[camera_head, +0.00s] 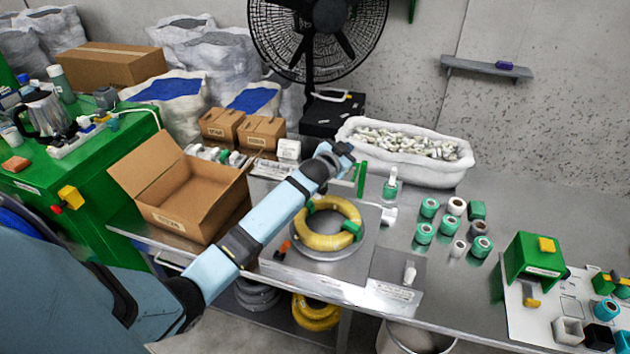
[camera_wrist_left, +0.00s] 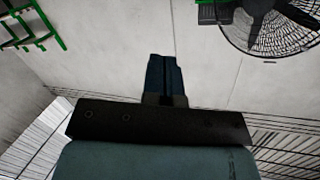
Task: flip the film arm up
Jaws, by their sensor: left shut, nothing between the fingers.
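My left arm comes in from the left, and its gripper (camera_head: 340,152) is over the back middle of the metal table, above the yellow cable coil (camera_head: 328,240). In the left wrist view the gripper (camera_wrist_left: 165,78) has its fingers together with nothing between them, against a bare wall. A flat metal fixture with an upright green bar (camera_head: 362,180) stands just behind the coil, close to the gripper in the picture. My arm and gripper hide part of it, and I cannot tell which part is the film arm. My right gripper is not in view.
An open cardboard box (camera_head: 185,190) stands left of my forearm. A white bin (camera_head: 404,152) of small parts stands at the back, with a black fan (camera_head: 318,30) behind. Several green and white rolls (camera_head: 429,207) stand to the right. The table's back right is clear.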

